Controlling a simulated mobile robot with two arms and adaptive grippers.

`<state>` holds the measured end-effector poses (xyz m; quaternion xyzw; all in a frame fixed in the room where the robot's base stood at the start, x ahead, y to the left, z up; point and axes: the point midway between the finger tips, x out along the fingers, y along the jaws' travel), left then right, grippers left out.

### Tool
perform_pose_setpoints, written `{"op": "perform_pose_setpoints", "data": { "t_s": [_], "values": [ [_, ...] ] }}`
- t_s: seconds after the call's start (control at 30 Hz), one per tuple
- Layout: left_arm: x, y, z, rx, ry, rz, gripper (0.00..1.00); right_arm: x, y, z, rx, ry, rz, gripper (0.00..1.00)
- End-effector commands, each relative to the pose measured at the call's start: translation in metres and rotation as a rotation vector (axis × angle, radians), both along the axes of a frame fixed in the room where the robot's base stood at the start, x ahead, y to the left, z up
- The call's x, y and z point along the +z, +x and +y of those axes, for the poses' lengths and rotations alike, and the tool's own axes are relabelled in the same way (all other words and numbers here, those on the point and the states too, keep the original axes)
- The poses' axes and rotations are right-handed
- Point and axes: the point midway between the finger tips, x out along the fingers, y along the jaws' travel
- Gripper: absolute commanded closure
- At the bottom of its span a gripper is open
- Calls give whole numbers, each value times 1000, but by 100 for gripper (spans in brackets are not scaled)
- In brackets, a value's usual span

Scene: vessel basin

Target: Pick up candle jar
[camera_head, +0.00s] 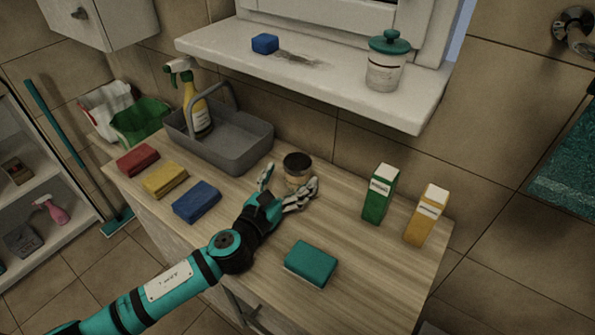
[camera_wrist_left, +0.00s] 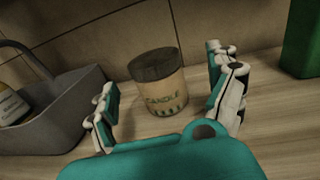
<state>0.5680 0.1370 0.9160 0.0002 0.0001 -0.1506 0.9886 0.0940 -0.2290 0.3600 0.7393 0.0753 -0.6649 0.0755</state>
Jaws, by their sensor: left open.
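The candle jar (camera_head: 297,170) is a small, pale jar with a dark lid and stands upright on the wooden counter. In the left wrist view the jar (camera_wrist_left: 160,85) shows the word "CANDLE" and sits between the fingers, a little beyond them. My left gripper (camera_head: 289,190) is open, with one finger to the left of the jar and the other to its right. In the left wrist view the gripper (camera_wrist_left: 168,95) has visible gaps to the jar on both sides. My right gripper is in neither view.
A grey caddy (camera_head: 235,143) with a spray bottle (camera_head: 196,112) stands left of the jar. Green (camera_head: 380,194) and yellow (camera_head: 426,216) boxes stand to the right. A teal sponge (camera_head: 311,262) lies in front. Red, yellow and blue cloths (camera_head: 196,203) lie at the left. The windowsill (camera_head: 320,80) overhangs behind.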

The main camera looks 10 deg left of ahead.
Motion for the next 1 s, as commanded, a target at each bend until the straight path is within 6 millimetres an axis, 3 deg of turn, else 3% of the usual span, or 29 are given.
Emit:
{"op": "perform_pose_setpoints", "data": {
  "t_s": [0.3,0.6,1.0],
  "values": [
    [-4,43,-7,1,-3,-1,11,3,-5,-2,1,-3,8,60],
    [-5,48,-8,0,-1,0,11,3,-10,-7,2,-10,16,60],
    [-5,48,-8,1,0,0,63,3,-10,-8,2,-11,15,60]
  ]
}}
